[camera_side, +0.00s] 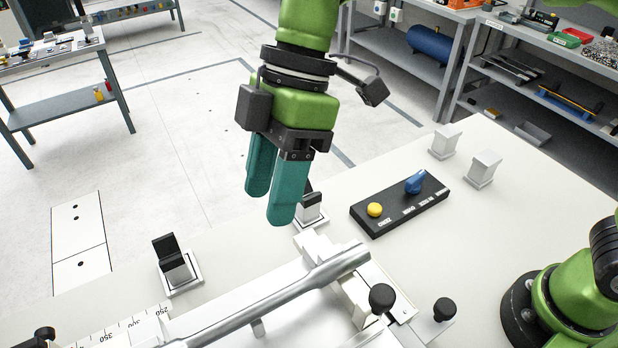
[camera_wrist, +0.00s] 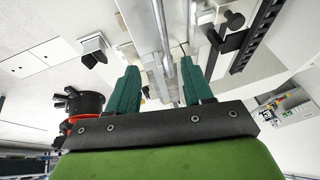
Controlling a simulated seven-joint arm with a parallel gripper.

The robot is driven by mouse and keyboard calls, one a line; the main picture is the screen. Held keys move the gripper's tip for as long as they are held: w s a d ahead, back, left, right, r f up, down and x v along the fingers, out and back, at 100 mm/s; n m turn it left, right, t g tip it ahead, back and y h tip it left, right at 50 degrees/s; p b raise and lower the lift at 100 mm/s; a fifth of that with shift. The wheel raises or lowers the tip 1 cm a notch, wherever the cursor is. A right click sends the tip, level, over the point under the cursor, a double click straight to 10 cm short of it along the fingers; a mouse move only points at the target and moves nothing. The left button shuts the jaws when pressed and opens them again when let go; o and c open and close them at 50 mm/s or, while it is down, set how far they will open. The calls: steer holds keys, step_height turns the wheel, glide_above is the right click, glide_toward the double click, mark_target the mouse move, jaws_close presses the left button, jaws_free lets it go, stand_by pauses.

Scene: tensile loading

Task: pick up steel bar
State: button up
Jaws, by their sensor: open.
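The steel bar (camera_side: 285,296) is a silvery rod with thicker ends. In the side view it lies at a slant on pale supports at the bottom centre, and its near-left end runs out of frame. My gripper (camera_side: 268,208) hangs above the table, up and left of the bar's right end, with its teal fingers pointing down, apart and empty. In the wrist view the bar (camera_wrist: 164,45) runs upward from between the open fingers of my gripper (camera_wrist: 160,76). The fingers do not appear to touch it. The bar's lower end in that view is partly hidden by my gripper.
A black control box (camera_side: 400,204) with a yellow button and blue knob lies right of my gripper. Black knobs (camera_side: 382,298) stand beside the bar's right end. A black-topped post (camera_side: 174,262) stands to the left. White blocks (camera_side: 484,169) stand farther back.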

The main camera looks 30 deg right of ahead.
glide_above(253, 307)
steer(key=w+d, duration=0.2)
step_height(253, 307, down, 10)
steer(key=x, duration=0.5)
steer(key=shift+s+d+f, duration=0.15)
steer(key=shift+s+f, duration=0.1)
steer(key=shift+s, duration=0.2)
jaws_close()
steer(key=shift+r, duration=0.1)
stand_by(0.5)
steer(key=shift+r, duration=0.15)
